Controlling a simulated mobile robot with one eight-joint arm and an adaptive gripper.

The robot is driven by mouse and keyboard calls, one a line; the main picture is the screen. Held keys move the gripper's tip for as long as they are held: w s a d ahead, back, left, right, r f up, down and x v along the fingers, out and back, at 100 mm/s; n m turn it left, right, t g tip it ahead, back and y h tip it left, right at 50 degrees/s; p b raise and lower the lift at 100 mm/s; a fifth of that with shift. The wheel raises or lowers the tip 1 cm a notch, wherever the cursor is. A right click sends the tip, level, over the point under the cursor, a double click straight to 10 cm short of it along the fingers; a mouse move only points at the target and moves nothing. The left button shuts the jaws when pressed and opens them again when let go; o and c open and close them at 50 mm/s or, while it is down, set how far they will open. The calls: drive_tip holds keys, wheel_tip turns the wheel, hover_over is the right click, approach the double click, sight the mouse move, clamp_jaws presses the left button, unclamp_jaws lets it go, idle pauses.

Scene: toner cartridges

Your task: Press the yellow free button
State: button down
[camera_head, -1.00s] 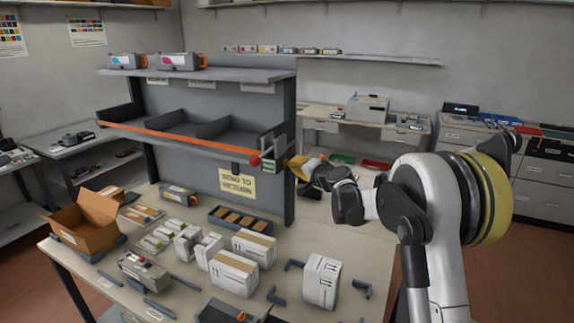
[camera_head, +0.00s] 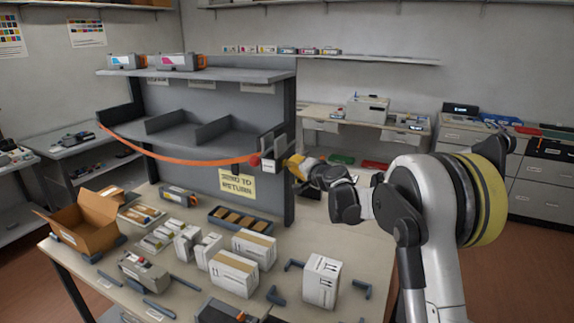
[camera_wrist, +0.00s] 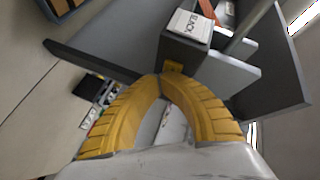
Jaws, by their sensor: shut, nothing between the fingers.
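My gripper (camera_head: 296,164) is at the right end of the grey shelf, beside a small box (camera_head: 271,160) mounted there. In the wrist view the yellow fingers of my gripper (camera_wrist: 164,78) are shut with nothing between them. Their tips are at a small yellow piece (camera_wrist: 173,66), apparently the yellow button, under the box's white label (camera_wrist: 190,25); they look in contact, partly hiding it. In the head view the gripper hides the button. An orange strap (camera_head: 175,157) hangs slack in a curve across the shelf front.
A red knob (camera_head: 254,160) sits at the box's left. The shelf's grey end panel (camera_head: 289,200) stands close to my fingers. White cartons (camera_head: 322,281), an open cardboard box (camera_head: 80,240) and cartridges cover the table below.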

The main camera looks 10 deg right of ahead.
drive_tip(key=shift+s+d, duration=0.6)
drive_tip(key=shift+d, duration=0.2)
drive_tip(key=s+d, duration=0.1)
drive_tip(key=d, duration=0.1)
drive_tip(key=s+d+b, duration=0.1)
drive_tip(key=d, duration=0.1)
drive_tip(key=shift+s+d, duration=0.1)
drive_tip(key=shift+s, duration=0.25)
